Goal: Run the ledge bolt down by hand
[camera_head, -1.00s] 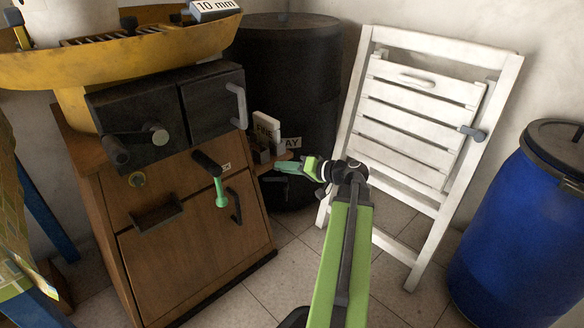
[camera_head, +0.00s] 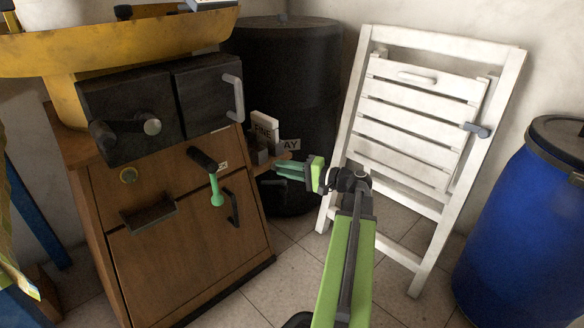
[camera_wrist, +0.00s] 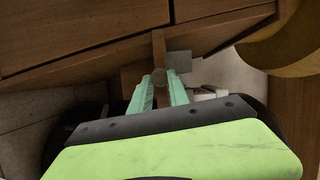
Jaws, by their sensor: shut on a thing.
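In the head view my gripper (camera_head: 282,172) reaches left to the small wooden ledge (camera_head: 286,156) on the cabinet's right side. The bolt cannot be made out there. How far it sits in its hole is hidden.
The wooden cabinet (camera_head: 180,255) carries a green-handled lever (camera_head: 215,188) and a black handle (camera_head: 233,208). A white box marked FINE (camera_head: 265,126) stands near the ledge. A black drum (camera_head: 290,70) is behind; a white folding chair (camera_head: 420,125) and blue barrel (camera_head: 520,230) are right.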

